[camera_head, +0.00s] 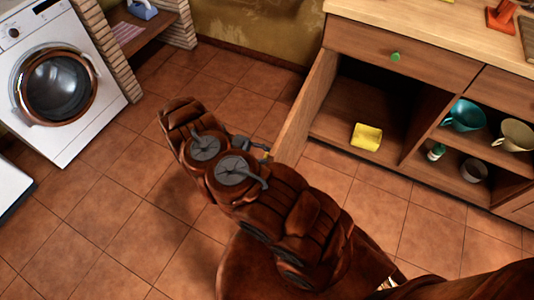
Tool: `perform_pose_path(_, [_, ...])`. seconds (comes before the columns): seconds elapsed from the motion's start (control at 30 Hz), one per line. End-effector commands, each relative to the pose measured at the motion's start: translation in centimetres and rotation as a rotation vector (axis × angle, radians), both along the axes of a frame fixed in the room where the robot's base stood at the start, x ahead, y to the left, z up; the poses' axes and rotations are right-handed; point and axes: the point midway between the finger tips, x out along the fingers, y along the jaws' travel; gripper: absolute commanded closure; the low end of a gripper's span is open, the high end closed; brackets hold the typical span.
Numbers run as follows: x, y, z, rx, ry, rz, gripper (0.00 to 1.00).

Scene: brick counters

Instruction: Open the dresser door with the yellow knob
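The wooden dresser (420,45) stands at the right. Its lower left door (305,110) is swung wide open, seen almost edge-on, jutting out from the cabinet front. A small yellow bit, apparently the yellow knob (266,157), shows on the door's outer face near its free end. My gripper (246,145) is at that free end, close beside the knob. My own brown arm hides most of the gripper, so its fingers and any contact with the knob are unclear.
A yellow block (366,137) lies inside the opened compartment. A drawer with a green knob (395,56) is above it. Cups (463,116) stand on open shelves to the right. A washing machine (58,80) is at the left. The tiled floor (90,220) between is clear.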

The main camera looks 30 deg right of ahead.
Motion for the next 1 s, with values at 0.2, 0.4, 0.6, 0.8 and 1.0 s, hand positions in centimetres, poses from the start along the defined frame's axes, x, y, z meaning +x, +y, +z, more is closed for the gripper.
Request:
perform_pose_path(0.2, [0.02, -0.26, 0.03, -0.003, 0.001, 0.0, 1.0])
perform_pose_path(0.4, [0.01, -0.07, 0.07, -0.001, 0.002, 0.001, 0.48])
perform_pose_path(0.6, [-0.01, 0.09, 0.09, -0.001, 0.003, 0.002, 0.43])
perform_pose_path(0.8, [-0.04, 0.11, 0.09, 0.0, 0.004, 0.001, 0.43])
perform_pose_path(1.0, [-0.05, 0.13, 0.27, 0.0, 0.004, 0.001, 0.43])
